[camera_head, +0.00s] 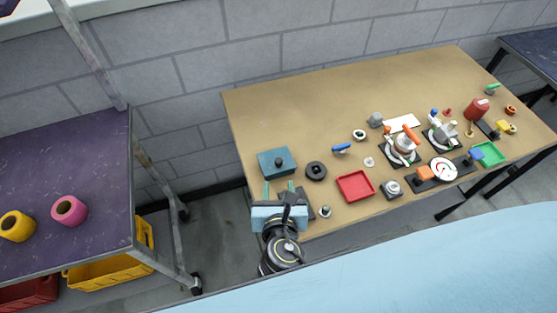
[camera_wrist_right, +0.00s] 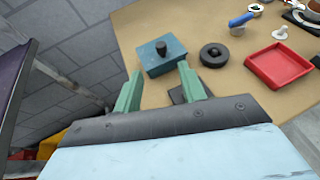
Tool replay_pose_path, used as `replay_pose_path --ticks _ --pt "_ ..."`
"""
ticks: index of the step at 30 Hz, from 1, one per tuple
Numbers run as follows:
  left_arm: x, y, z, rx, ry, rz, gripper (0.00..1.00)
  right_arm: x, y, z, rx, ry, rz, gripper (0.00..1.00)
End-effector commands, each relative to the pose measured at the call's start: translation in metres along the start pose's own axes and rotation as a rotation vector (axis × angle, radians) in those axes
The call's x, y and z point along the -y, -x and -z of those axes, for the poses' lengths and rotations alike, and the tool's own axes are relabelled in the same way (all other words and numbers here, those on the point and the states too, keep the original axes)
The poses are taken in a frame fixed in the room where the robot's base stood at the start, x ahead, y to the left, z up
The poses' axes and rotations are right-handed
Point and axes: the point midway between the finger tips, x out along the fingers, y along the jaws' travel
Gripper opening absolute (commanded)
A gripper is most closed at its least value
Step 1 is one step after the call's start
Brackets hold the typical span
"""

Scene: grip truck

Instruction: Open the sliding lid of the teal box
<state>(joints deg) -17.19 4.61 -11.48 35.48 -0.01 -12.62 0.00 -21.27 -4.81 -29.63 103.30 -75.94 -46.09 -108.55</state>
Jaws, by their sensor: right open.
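The teal box (camera_head: 270,165) sits near the left corner of the wooden table, with a dark round knob on its lid. It also shows in the right wrist view (camera_wrist_right: 152,63), just beyond the fingertips; its lid appears to cover the top. My right gripper (camera_head: 279,189) is open, with its two green fingers apart and pointing toward the box from the near side. In the wrist view nothing is between the fingers (camera_wrist_right: 158,88), and they look apart from the box.
A black ring (camera_head: 316,170) and a red tray (camera_head: 355,187) lie right of the box. A dark block (camera_wrist_right: 178,96) is partly hidden behind the right finger. Several tools and parts crowd the table's right side. The back left of the table is clear.

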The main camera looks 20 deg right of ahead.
Motion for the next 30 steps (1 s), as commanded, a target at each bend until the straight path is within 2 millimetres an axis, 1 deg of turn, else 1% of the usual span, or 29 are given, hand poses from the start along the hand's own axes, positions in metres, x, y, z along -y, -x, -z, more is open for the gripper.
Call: replay_pose_path --ticks 1,9,12,15,18,21,30 --pt "0.000 -0.001 0.000 0.000 0.000 0.000 0.36 0.001 -0.010 0.000 0.002 -0.001 0.003 0.41" --pt "0.000 -0.008 -0.001 0.000 0.000 0.000 0.36 0.001 -0.067 0.000 0.001 -0.005 0.003 0.41" --pt "-0.001 -0.011 -0.001 0.000 0.000 0.000 0.36 0.001 -0.087 0.001 0.000 -0.005 0.004 0.41" --pt "-0.001 -0.014 -0.001 0.000 0.000 0.000 0.36 0.001 -0.102 0.001 -0.001 -0.006 0.003 0.41" --pt "-0.001 -0.016 -0.002 0.000 0.000 0.000 0.36 0.001 -0.112 0.001 -0.002 -0.007 0.003 0.41" --pt "-0.001 -0.017 -0.002 0.000 0.000 0.000 0.36 0.001 -0.118 0.000 -0.002 -0.007 0.003 0.41" --pt "-0.001 -0.016 -0.001 -0.001 0.000 0.000 0.36 0.002 -0.120 0.000 -0.002 -0.007 0.003 0.41"
